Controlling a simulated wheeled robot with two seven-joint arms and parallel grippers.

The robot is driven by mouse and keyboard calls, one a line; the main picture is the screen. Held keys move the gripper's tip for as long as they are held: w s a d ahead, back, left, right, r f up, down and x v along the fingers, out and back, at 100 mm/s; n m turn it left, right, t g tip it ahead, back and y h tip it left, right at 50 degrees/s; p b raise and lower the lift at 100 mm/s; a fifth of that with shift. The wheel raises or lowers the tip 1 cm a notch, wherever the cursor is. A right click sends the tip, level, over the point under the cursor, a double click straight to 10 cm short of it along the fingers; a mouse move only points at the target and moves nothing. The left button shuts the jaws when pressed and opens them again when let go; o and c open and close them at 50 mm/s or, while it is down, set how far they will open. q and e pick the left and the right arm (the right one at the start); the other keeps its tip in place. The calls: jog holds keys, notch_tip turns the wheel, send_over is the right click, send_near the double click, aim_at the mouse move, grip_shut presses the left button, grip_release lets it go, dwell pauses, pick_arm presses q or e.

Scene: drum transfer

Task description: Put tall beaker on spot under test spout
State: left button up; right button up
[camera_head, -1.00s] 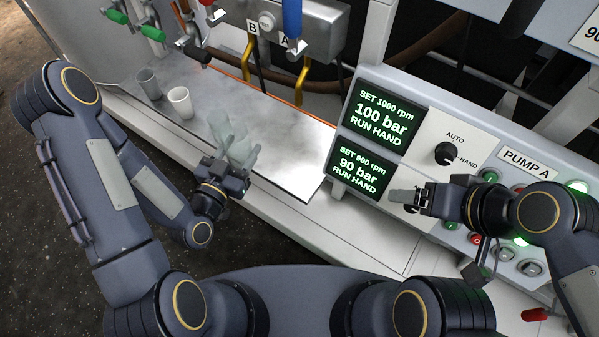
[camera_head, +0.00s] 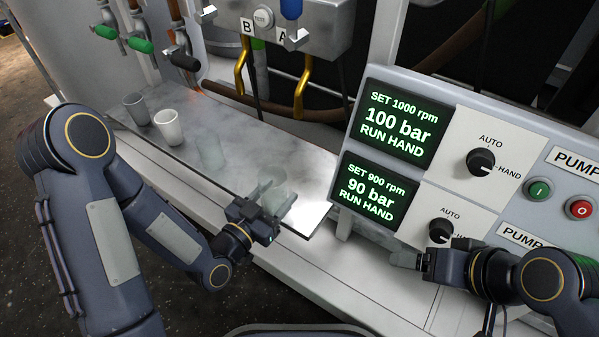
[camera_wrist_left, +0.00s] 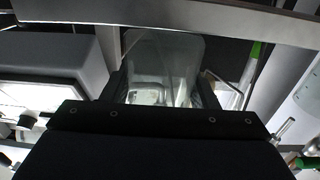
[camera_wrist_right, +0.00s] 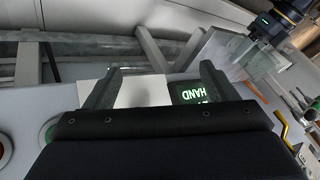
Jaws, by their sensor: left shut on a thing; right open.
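My left gripper (camera_head: 268,203) is shut on a clear glass beaker (camera_head: 272,180), held near the right front end of the grey metal shelf (camera_head: 225,150). In the left wrist view the beaker (camera_wrist_left: 165,65) shows between the fingers; whether its base touches the shelf I cannot tell. Two yellow spouts, under label B (camera_head: 240,75) and label A (camera_head: 302,88), hang over the shelf's back edge, behind the beaker. My right gripper (camera_head: 408,260) is open and empty by the lower pump knob (camera_head: 440,231).
A grey cup (camera_head: 136,110) and a white cup (camera_head: 168,127) stand on the shelf's left part. Valves with green handles (camera_head: 140,45) are at the upper left. The pump panel (camera_head: 520,120) with two green-lit screens bounds the right. The shelf's middle is clear.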

pick_arm(q)
jog(key=b+x, duration=0.1)
jog(key=x, duration=0.8)
jog(key=shift+f, duration=0.1)
jog(key=shift+w+d+f, duration=0.1)
jog(key=shift+w+f, duration=0.05)
jog(key=shift+w, duration=0.1)
jog(key=shift+b, duration=0.3)
jog(key=shift+f, duration=0.1)
jog(key=o, duration=1)
jog(key=shift+c, duration=0.2)
